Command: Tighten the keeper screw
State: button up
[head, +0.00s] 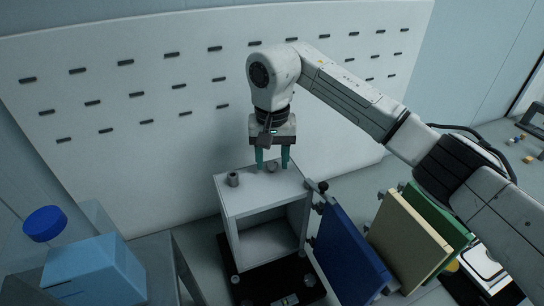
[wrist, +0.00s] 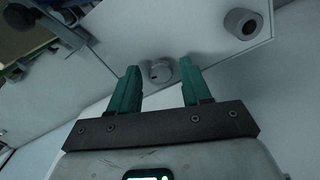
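A short round grey knob, which looks like the keeper screw (wrist: 161,72), sits on the top of a white open-fronted box (head: 262,197). In the wrist view it lies between my two green fingertips, with a small gap on each side. It also shows in the head view (head: 272,169), partly behind the fingers. My gripper (head: 272,165) is open and points down over the box top; it also fills the lower wrist view (wrist: 159,66). I cannot tell how far the screw is turned in.
A grey hollow cylinder (head: 233,179) stands on the box top beside the screw. Blue (head: 345,255), cream (head: 408,240) and green panels stand to the right. A light-blue box (head: 95,275) and blue-capped container (head: 44,223) are at left. A slotted white wall panel (head: 130,90) is behind.

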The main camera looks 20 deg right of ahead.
grip_shut()
jog(key=shift+m, duration=0.3)
